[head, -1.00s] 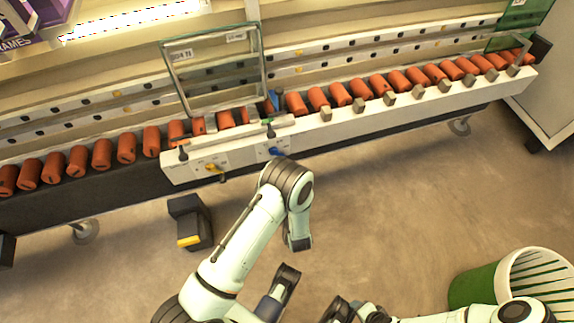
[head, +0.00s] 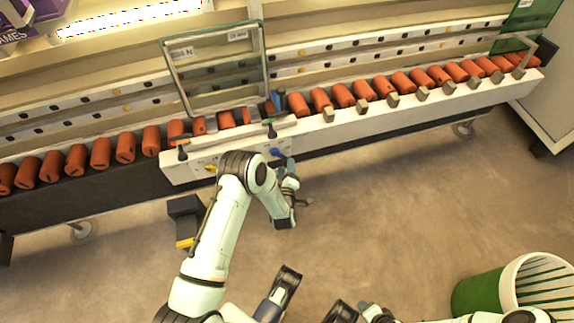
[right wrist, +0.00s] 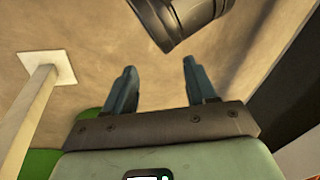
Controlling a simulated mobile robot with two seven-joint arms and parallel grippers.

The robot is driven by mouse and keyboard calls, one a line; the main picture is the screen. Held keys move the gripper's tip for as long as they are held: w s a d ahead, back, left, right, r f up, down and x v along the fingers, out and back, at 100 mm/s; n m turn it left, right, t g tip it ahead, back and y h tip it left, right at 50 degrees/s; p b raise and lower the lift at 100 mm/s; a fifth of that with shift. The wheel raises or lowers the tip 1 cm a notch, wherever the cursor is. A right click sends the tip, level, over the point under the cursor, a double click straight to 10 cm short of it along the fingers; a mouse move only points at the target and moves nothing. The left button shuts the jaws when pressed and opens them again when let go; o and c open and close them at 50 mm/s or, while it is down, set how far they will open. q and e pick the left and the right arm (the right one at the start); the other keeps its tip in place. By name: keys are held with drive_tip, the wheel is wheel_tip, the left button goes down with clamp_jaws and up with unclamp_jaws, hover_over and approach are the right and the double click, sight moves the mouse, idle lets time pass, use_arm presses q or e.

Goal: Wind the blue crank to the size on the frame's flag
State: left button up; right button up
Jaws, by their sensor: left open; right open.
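The blue crank (head: 277,152) is on the front face of the white box on the conveyor rail, in the head view. My left gripper (head: 289,172) is open, just below and right of the crank; I cannot tell whether it touches it. The glass-paned frame (head: 213,70) stands above the box with small white labels on its top corners, too small to read. My right gripper (right wrist: 158,70) is open and empty in the right wrist view.
A yellow crank (head: 210,168) is left of the blue one, partly behind my left arm. Red cylinders (head: 341,95) line the rail. A black-and-yellow box (head: 185,220) stands on the floor. A green-and-white bin (head: 478,294) is at lower right. The floor between is clear.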

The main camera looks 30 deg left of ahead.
use_arm(q)
drive_tip(key=shift+x, duration=1.35)
use_arm(e)
drive_tip(key=shift+w+d+f, duration=0.25)
drive_tip(key=shift+w+f, duration=0.1)
drive_tip(key=shift+w, duration=0.25)
use_arm(q)
clamp_jaws()
drive_tip(key=shift+s+a+f+m+g, duration=0.15)
drive_tip(key=shift+s+a+m+g, duration=0.1)
drive_tip(key=shift+m+g, duration=0.2)
use_arm(e)
drive_tip(key=shift+s+a+r, duration=0.1)
drive_tip(key=shift+s+r, duration=0.05)
drive_tip(key=shift+s, duration=0.1)
use_arm(q)
unclamp_jaws()
drive_tip(key=shift+d, duration=0.1)
